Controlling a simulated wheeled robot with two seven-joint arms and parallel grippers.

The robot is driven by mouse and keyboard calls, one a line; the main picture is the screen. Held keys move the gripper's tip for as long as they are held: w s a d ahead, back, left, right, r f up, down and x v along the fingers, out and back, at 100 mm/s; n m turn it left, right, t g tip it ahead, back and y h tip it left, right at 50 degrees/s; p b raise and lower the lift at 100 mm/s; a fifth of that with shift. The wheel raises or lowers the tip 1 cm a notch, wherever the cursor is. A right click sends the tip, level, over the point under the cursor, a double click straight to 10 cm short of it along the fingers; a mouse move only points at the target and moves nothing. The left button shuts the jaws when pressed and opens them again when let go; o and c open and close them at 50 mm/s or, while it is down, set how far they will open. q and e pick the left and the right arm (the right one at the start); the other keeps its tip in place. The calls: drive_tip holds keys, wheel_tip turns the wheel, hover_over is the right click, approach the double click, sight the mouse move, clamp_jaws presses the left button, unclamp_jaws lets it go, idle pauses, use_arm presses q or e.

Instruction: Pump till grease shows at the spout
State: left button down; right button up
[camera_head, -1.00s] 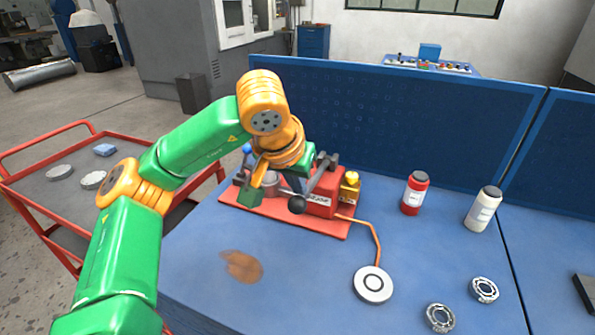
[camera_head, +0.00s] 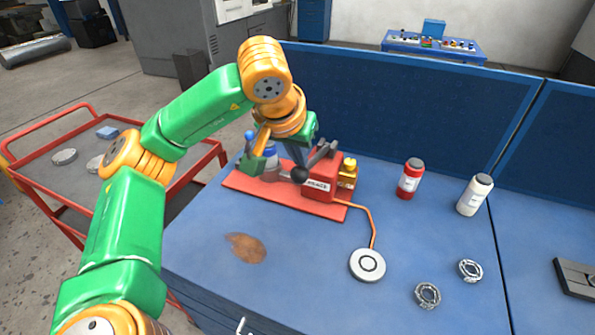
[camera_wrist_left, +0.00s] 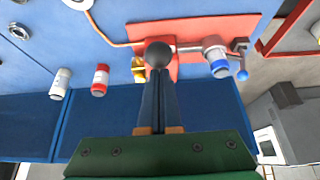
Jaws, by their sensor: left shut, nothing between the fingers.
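The red pump (camera_head: 318,186) stands on a red base plate (camera_head: 245,187) on the blue bench. Its lever ends in a black ball knob (camera_head: 300,174), which also shows in the wrist view (camera_wrist_left: 158,53). My left gripper (camera_head: 299,163) is shut and empty, with its fingertips (camera_wrist_left: 158,72) right at the knob; whether they touch it I cannot tell. No grease shows on the disc. A brass cylinder (camera_head: 347,174) sits beside the pump. My right gripper is out of view.
A blue-banded cylinder (camera_wrist_left: 217,58) and a blue-knobbed handle (camera_wrist_left: 242,75) are at the plate's other end. A brown stain (camera_head: 246,248) marks the bench. A red bottle (camera_head: 410,180), a white bottle (camera_head: 475,195) and two bearings (camera_head: 428,295) stand right. A blue panel (camera_head: 400,115) rises behind.

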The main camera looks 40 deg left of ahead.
use_arm(q)
drive_tip(key=f+b, duration=0.1)
drive_tip(key=f, duration=0.1)
drive_tip(key=f+b, duration=0.2)
drive_tip(key=s+f+b, duration=0.1)
drive_tip(key=f+b, duration=0.1)
drive_tip(key=shift+d+f, duration=0.15)
drive_tip(key=shift+f, duration=0.2)
drive_tip(key=r+p, duration=0.2)
drive_tip(key=w+r+p, duration=0.1)
drive_tip(key=r+p, duration=0.5)
drive_tip(key=shift+w+a, duration=0.2)
drive_tip(key=shift+w, duration=0.15)
drive_tip(key=shift+f, duration=0.15)
drive_tip(key=shift+s, duration=0.1)
wheel_tip(320, 180, up, 6)
drive_tip(key=p, duration=0.5)
drive_tip(key=shift+p, duration=0.3)
